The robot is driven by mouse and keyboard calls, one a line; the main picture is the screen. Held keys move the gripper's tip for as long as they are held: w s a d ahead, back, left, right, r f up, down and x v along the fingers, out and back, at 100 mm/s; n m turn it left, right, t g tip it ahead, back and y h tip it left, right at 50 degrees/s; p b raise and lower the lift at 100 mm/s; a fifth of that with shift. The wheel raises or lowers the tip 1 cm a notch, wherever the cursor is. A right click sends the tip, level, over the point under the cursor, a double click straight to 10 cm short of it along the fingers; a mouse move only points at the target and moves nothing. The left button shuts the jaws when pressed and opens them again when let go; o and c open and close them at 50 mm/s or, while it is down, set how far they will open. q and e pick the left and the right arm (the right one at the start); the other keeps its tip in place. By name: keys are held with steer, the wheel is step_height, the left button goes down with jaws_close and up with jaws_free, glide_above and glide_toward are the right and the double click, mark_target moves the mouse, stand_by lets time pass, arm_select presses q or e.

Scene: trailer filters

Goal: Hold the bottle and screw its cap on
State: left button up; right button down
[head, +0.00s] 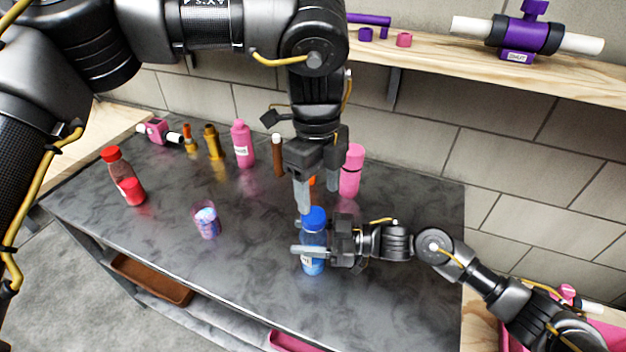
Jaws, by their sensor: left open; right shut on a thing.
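A clear bottle with blue contents (312,263) stands upright near the front of the dark table, with a blue cap (314,217) at its top. Whether the cap is fully seated cannot be told. My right gripper (308,250) comes in from the right and is shut on the bottle's body, hiding part of it. My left gripper (319,196) points down from above, its fingers apart just over the blue cap. One left finger is close to the cap's upper left; contact cannot be told.
A red-capped bottle (120,175), a clear cup with blue-purple contents (207,221), pink bottles (243,143) (351,170) and brown and orange bottles (278,155) stand on the dark table (150,235). A wooden shelf (440,55) holds purple valve parts (525,35).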

mark_target(313, 215)
arm_select(q)
steer(key=n, duration=0.5)
steer(key=shift+w+a+t, duration=0.15)
steer(key=shift+w+t, duration=0.05)
steer(key=shift+t, duration=0.1)
steer(key=n, duration=0.4)
steer(key=shift+w+a+n, duration=0.15)
steer(key=shift+w+n, duration=0.1)
steer(key=shift+n, duration=0.15)
steer(key=n, duration=0.4)
steer(key=shift+w+a+t, duration=0.15)
steer(key=shift+w+t, duration=0.05)
steer(key=shift+t, duration=0.1)
steer(key=n, duration=0.3)
steer(key=shift+w, duration=0.1)
steer(key=shift+f, duration=4)
